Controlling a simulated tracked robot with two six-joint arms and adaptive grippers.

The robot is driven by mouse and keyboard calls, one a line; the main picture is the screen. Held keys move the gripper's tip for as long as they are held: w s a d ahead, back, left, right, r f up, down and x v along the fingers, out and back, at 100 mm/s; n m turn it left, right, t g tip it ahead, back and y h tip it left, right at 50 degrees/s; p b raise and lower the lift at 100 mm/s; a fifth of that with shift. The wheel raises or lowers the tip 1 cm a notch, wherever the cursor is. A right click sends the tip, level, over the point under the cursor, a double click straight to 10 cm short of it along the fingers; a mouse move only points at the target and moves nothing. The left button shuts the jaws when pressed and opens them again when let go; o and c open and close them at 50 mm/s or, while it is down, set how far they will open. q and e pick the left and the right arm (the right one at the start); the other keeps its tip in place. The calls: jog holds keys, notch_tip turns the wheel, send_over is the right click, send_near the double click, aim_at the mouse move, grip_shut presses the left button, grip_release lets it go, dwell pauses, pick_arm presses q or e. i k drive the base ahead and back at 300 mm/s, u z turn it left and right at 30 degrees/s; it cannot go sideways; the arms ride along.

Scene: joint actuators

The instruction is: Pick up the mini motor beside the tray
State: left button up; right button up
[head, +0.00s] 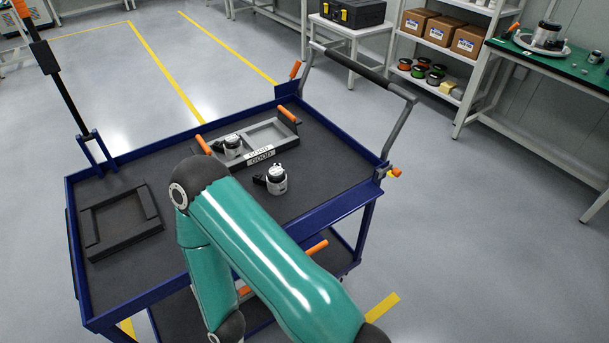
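The grey tray (281,145) has orange handles, two compartments and labels reading "GOOD". A similar motor (232,143) sits in its left compartment; the right compartment looks empty. My teal arm, coming in from the bottom right, bends over the cart's front edge, its elbow left of the loose motor. Neither gripper is in view.
A blue-rimmed cart (186,139) carries these things. An empty black frame-like holder (120,220) lies on its left part. A push handle (350,65) rises at the cart's right end and a black post (70,100) at the left. Orange-handled items show on the lower shelf.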

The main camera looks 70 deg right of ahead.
aim_at(276, 174)
jog(key=z, duration=0.05)
jog(key=k, duration=1.7)
jog(key=z, duration=0.55)
jog(key=i, duration=1)
jog(key=z, duration=0.05)
